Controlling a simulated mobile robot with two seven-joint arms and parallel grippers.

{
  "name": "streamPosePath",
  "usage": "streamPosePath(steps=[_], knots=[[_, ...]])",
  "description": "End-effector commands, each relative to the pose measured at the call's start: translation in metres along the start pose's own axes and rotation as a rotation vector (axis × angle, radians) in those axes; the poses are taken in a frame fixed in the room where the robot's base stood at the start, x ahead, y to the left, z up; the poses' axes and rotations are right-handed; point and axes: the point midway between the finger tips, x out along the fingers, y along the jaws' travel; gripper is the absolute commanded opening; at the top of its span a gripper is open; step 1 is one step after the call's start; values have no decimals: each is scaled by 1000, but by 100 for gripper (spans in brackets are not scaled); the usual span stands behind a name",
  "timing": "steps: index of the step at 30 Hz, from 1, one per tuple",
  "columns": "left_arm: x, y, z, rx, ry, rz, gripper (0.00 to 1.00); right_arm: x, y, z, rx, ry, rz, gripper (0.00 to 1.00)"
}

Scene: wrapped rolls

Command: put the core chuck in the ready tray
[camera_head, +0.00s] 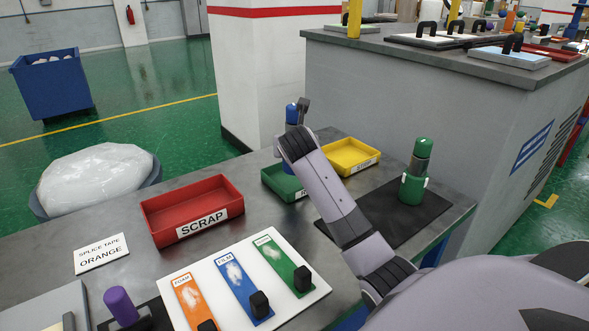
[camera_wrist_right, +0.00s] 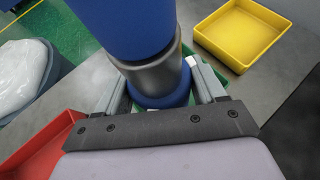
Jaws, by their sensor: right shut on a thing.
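The core chuck (camera_wrist_right: 148,75), blue at both ends with a grey middle, stands between the fingers of my right gripper (camera_wrist_right: 160,82) in the right wrist view. The gripper is shut on it. In the head view the blue top of the chuck (camera_head: 291,114) shows behind my right wrist, which hides much of the rest. The green tray (camera_head: 279,186), its label mostly covered by my arm, lies below the chuck. Its green also shows around the chuck's lower end in the wrist view. I cannot tell whether the chuck touches the tray. My left gripper is not in view.
A red SCRAP tray (camera_head: 192,209) is to the left. A green and grey piece (camera_head: 413,186) stands on a black mat (camera_head: 433,217) at right. A white board (camera_head: 215,294) with colour strips lies in front.

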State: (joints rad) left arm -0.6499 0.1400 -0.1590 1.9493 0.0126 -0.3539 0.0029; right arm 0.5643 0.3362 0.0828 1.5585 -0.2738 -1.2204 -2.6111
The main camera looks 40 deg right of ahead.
Motion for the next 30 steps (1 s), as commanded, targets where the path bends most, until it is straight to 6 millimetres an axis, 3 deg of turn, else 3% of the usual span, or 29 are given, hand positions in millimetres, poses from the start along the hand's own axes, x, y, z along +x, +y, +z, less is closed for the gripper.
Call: streamPosePath(steps=[15, 28, 29, 30], knots=[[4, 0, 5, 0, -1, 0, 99, 27, 0, -48, 2, -6, 1, 12], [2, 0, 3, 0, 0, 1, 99, 29, 0, -52, 0, -8, 1, 12], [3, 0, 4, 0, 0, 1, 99, 30, 0, -55, -1, -2, 0, 76], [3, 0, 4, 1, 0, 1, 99, 30, 0, -55, -1, -2, 0, 89]])
